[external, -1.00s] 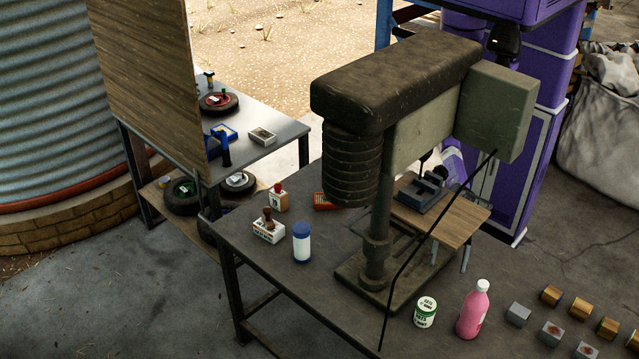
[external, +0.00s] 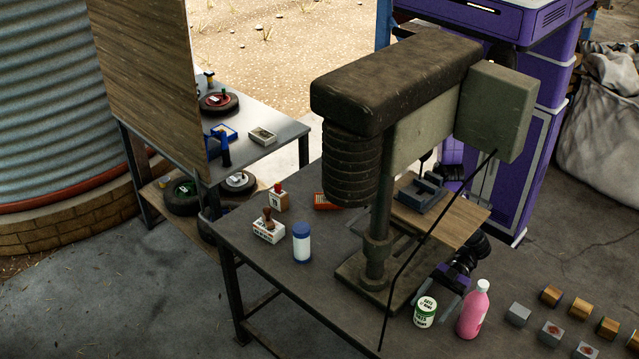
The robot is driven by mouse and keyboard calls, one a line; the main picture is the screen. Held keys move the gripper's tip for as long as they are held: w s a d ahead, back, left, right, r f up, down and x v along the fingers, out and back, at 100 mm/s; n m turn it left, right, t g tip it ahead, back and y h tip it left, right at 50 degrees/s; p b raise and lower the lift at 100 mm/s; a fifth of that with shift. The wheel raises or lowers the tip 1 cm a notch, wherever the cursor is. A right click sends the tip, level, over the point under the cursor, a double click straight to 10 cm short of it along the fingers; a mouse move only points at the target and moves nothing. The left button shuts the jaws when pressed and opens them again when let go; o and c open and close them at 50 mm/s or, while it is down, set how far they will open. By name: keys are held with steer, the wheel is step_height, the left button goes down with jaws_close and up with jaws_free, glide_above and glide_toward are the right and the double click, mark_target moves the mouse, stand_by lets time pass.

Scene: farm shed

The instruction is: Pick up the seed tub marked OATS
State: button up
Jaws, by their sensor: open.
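The seed tub (external: 425,312) is a small white tub with green bands and dark lettering that seems to read OATS. It stands upright on the dark workbench (external: 310,265), just left of a pink bottle (external: 473,311). My gripper (external: 441,292) is low over the bench, just behind the tub and right of the drill press post. Its jaws are open and look empty. A small gap seems to lie between it and the tub, but I cannot tell its exact size. Part of my arm is hidden behind the drill press.
The drill press (external: 377,240) with its wooden table (external: 455,222) stands close left of and behind my gripper. Several small blocks (external: 551,334) lie right of the bottle. A blue-capped white bottle (external: 302,246) and stamps stand left. The bench in front of the press is mostly clear.

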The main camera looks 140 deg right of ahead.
mark_target(419, 319)
steer(key=shift+d+x, duration=0.2)
steer(key=shift+x, duration=1.1)
steer(key=shift+d+x, duration=0.15)
steer(key=shift+x, duration=1.2)
steer(key=c, duration=1.6)
